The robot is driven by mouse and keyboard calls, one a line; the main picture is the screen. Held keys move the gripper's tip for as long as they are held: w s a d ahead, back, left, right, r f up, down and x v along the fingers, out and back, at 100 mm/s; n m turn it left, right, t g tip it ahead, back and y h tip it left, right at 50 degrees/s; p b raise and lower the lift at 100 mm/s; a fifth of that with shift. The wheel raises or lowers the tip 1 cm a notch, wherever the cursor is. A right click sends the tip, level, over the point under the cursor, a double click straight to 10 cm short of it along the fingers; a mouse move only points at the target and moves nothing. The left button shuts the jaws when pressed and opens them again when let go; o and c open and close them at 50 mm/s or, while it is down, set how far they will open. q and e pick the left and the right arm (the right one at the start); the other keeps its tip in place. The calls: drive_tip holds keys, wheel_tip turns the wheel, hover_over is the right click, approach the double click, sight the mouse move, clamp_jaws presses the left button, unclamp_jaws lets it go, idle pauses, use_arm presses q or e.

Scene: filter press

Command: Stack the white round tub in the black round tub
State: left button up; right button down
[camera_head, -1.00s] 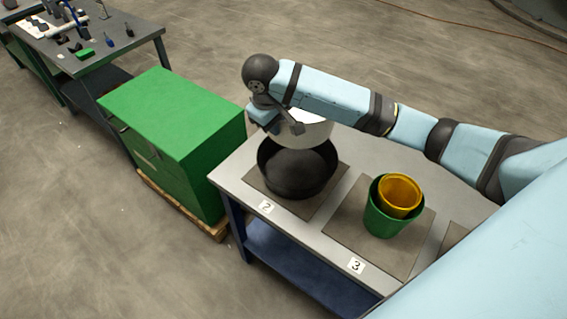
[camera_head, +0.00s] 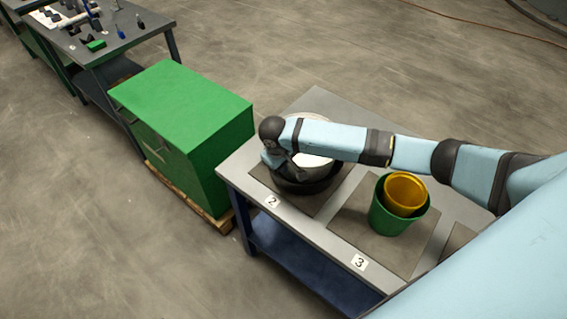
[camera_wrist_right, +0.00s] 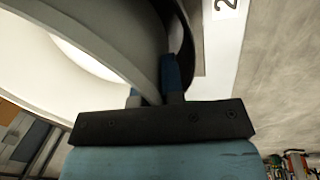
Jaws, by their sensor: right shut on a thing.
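The white round tub (camera_head: 313,160) is inside the mouth of the black round tub (camera_head: 312,187) in the head view, partly hidden by my right arm. My right gripper (camera_head: 287,172) is shut on the white tub's rim at its left side. In the right wrist view, the blue fingers of the gripper (camera_wrist_right: 153,90) pinch the wall of the white tub (camera_wrist_right: 120,40), and the dark wall of the black tub (camera_wrist_right: 184,35) curves just outside it. Whether the white tub touches the black tub's bottom is hidden. My left gripper is not in view.
The black tub stands on the mat marked 2 of a grey table (camera_head: 244,165). A green tub (camera_head: 388,220) with a yellow tub (camera_head: 405,192) in it stands on the mat marked 3. A green cabinet (camera_head: 185,110) is left of the table.

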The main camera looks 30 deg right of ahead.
drive_tip(key=shift+f, duration=0.1)
drive_tip(key=shift+f, duration=0.5)
drive_tip(key=c, duration=1.2)
unclamp_jaws()
drive_tip(key=shift+c, duration=0.2)
